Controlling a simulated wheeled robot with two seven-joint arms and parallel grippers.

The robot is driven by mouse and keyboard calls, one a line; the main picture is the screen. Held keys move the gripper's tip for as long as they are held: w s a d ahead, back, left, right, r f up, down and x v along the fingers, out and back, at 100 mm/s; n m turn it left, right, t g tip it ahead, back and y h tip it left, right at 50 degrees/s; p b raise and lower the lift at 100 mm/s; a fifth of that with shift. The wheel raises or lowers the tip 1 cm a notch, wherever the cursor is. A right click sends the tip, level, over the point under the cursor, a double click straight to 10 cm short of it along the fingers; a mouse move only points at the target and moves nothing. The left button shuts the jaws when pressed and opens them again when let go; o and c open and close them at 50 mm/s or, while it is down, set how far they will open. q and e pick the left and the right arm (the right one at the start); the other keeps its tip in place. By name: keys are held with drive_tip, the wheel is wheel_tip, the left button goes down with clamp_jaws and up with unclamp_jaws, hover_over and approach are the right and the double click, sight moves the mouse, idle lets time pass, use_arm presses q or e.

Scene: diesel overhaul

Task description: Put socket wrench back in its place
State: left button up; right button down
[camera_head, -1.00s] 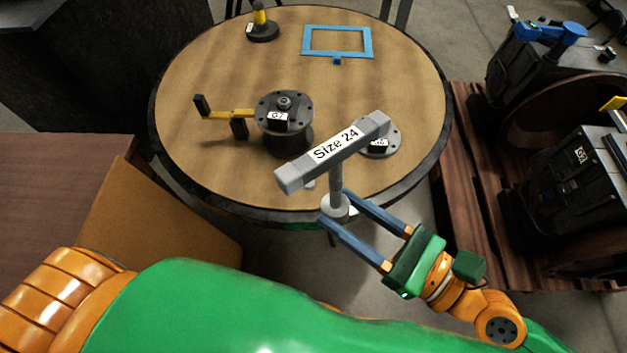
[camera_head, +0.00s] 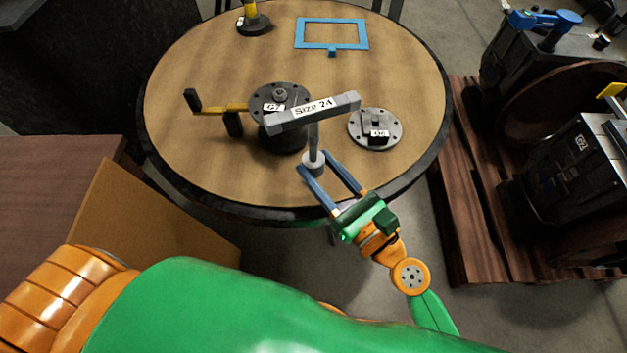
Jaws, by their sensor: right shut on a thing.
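The socket wrench (camera_head: 345,104) is grey, with a bar handle labelled "Size 24" and a shaft going down to a round socket end. My right gripper (camera_head: 318,166) is shut on the wrench near its socket end, blue fingers on either side. It holds the wrench with the bar on top, over the front part of the round table (camera_head: 215,60). In the picture the bar overlaps the front of the dark flanged part labelled G7 (camera_head: 291,92); I cannot tell whether they touch. My left gripper is not in view.
A flat round disc with a label (camera_head: 384,116) lies right of the wrench. A yellow crank (camera_head: 215,107) sticks out left of the flanged part. A blue frame (camera_head: 331,47) and a black-based yellow piece (camera_head: 254,24) are farther back. Dark machines (camera_head: 577,165) stand on a pallet at right.

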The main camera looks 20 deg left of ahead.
drive_tip(key=shift+w+a+f+b, duration=0.25)
drive_tip(key=shift+w+a+f, duration=0.1)
drive_tip(key=shift+f, duration=0.3)
drive_tip(key=shift+w+a+f+b, duration=0.2)
drive_tip(key=shift+w+a+f, duration=0.1)
drive_tip(key=shift+f, duration=0.3)
drive_tip(key=shift+a+f+b, duration=0.15)
drive_tip(key=shift+f+b, duration=1.85)
drive_tip(key=shift+f, duration=0.15)
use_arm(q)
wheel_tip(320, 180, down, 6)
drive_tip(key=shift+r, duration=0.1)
use_arm(e)
drive_tip(key=shift+c, duration=1.8)
unclamp_jaws()
drive_tip(key=shift+r, duration=0.1)
